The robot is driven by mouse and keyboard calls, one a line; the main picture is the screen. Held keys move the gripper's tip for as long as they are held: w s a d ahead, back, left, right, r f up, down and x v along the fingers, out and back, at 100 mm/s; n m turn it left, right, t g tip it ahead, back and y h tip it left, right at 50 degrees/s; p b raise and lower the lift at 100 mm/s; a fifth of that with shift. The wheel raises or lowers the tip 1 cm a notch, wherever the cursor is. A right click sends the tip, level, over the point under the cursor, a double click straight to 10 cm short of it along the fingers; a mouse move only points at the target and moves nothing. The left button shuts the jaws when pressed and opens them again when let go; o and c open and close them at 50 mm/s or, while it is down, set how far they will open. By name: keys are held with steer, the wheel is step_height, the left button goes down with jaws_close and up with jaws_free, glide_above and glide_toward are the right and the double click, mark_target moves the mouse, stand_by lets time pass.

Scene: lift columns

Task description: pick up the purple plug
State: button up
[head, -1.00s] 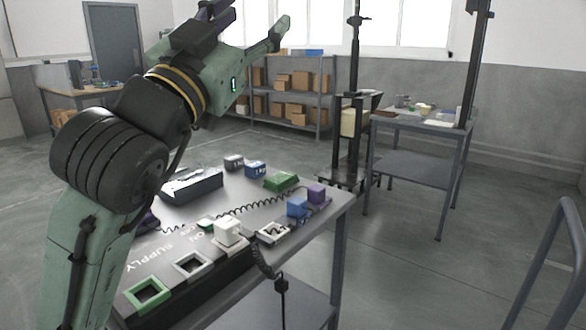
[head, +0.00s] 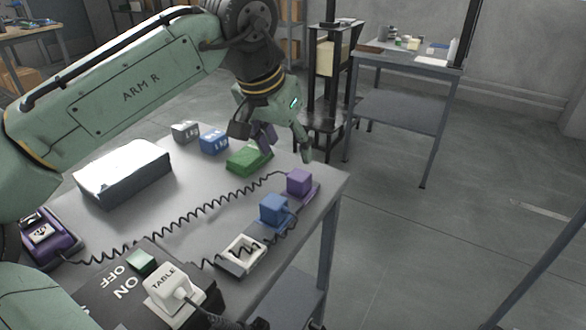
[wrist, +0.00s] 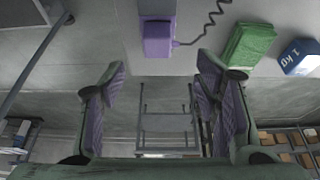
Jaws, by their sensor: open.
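The purple plug (head: 299,181) is a small cube seated on a purple base near the table's right edge in the head view, with a black coiled cord running from it. In the wrist view the purple plug (wrist: 158,45) shows at the top middle, beyond the fingertips. My gripper (head: 287,139) is open and empty above the back right of the table, behind and above the plug and near the green block. In the wrist view its two purple-padded fingers (wrist: 160,95) stand wide apart, with nothing between them.
A blue plug (head: 273,209) stands right beside the purple one, with an empty white socket (head: 240,254) nearer. A white TABLE plug (head: 171,290) stands in front.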

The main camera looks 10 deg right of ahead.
mark_target(299, 174)
steer(key=x, duration=0.4)
steer(key=shift+s+d+f, duration=0.1)
steer(key=shift+f, duration=0.2)
steer(key=x, duration=0.5)
steer(key=shift+w+d+f+p, duration=0.25)
steer(key=shift+d+p, duration=0.05)
steer(key=shift+p, duration=0.05)
steer(key=c, duration=1.2)
steer(key=shift+o, duration=0.2)
step_height(299, 174, up, 10)
steer(key=shift+r, duration=0.1)
